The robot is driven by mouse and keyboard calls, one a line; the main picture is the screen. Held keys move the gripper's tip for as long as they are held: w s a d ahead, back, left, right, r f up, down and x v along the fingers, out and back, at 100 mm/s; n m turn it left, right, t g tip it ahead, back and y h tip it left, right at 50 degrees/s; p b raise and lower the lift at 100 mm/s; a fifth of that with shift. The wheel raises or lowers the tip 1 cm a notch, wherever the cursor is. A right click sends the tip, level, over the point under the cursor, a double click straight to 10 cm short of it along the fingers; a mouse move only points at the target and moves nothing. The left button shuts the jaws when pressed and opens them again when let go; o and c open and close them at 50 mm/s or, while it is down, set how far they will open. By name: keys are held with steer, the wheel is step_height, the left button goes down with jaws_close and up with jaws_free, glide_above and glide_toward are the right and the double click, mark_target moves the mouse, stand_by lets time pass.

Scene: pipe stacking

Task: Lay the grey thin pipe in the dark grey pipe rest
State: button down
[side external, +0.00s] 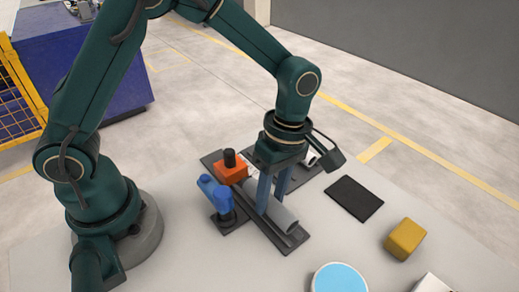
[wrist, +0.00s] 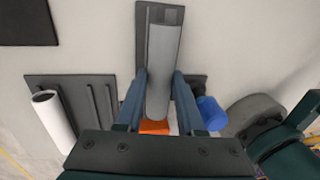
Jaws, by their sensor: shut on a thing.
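The grey pipe (side external: 285,218) lies lengthwise between the two blue fingers of my gripper (side external: 270,204). In the wrist view the pipe (wrist: 165,60) runs up the middle, with the fingers (wrist: 160,78) closed on its sides. Below it is a long dark grey base with raised edges (wrist: 142,40); I cannot tell whether the pipe touches it. A second dark grey plate with parallel ridges (wrist: 90,95) stands to the left in the wrist view. I cannot tell for certain which of the two is the pipe rest.
A white pipe (wrist: 53,120) lies at the ridged plate's left side. An orange block (side external: 230,170) and a blue part (side external: 216,194) stand close by my fingers. A black pad (side external: 354,198), yellow block (side external: 405,239) and light-blue disc (side external: 339,279) lie to the right.

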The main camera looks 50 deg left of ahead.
steer(key=shift+f, duration=0.4)
steer(key=shift+f, duration=0.15)
steer(key=c, duration=0.5)
jaws_free()
step_height(320, 180, up, 12)
steer(key=w, duration=0.2)
steer(key=shift+s+a+r+m+t, duration=0.35)
steer(key=shift+s+a+m+t, duration=1.1)
steer(key=shift+m, duration=1.55)
steer(key=shift+s+a+r+m+t, duration=0.35)
steer(key=shift+s+a+m+t, duration=1.1)
steer(key=shift+m, duration=1.55)
steer(key=shift+s+a+r+m+t, duration=0.35)
steer(key=shift+s+a+m+t, duration=0.55)
steer(key=shift+s+a+m, duration=1.55)
